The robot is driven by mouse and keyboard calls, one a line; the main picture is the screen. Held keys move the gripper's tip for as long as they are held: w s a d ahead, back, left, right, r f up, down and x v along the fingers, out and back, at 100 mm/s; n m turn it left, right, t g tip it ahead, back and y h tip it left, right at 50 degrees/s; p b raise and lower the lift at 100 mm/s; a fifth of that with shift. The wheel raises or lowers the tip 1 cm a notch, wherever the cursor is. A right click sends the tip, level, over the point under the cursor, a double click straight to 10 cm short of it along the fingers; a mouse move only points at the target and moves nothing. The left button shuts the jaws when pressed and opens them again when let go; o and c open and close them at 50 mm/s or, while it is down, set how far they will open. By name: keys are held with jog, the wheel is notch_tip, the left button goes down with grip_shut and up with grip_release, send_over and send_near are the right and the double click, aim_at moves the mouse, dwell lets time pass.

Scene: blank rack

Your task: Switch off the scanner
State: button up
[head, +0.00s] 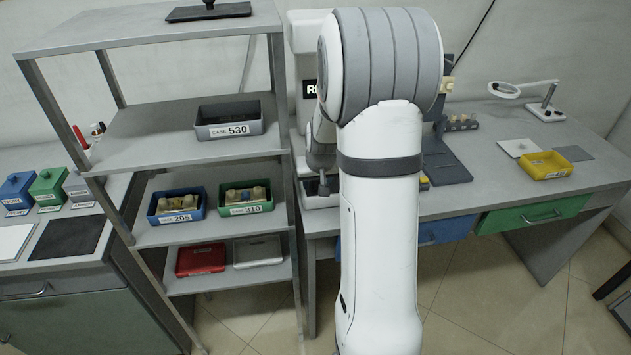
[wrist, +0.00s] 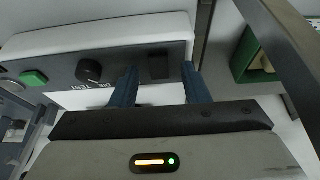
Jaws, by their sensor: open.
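A white machine (head: 305,62) stands behind my arm in the head view, mostly hidden, with a black label starting with "R"; I cannot tell for sure that it is the scanner. In the wrist view a white body (wrist: 110,38) carries a dark control panel (wrist: 122,62). The panel has a green button (wrist: 34,77), a black round knob (wrist: 88,69), lettering like "DIE TEST" and a black rectangular switch (wrist: 158,67). My gripper (wrist: 160,72) is open and empty, its blue fingers on either side of the switch. I cannot tell whether they touch the panel.
A grey shelf (head: 165,137) stands left of the machine, holding a grey case (head: 228,132), a blue tray (head: 178,219) and a green tray (head: 245,209). A green bin (wrist: 244,55) is close to my gripper's right. The bench (head: 480,190) holds a yellow tray (head: 548,170).

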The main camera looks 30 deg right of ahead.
grip_shut()
jog(key=p, duration=0.1)
jog(key=g+p, duration=0.1)
jog(key=p, duration=0.1)
jog(key=shift+w+d+r+g, duration=0.1)
jog(key=shift+w+r+g, duration=0.1)
jog(key=shift+r+g, duration=0.15)
jog(key=shift+w+g+y+p, duration=0.2)
jog(key=shift+g+y+p, duration=0.3)
jog(key=shift+p, duration=0.35)
jog(key=shift+w+f+g+p, duration=0.1)
jog(key=shift+f+g+p, duration=0.15)
jog(key=shift+g, duration=0.2)
grip_release()
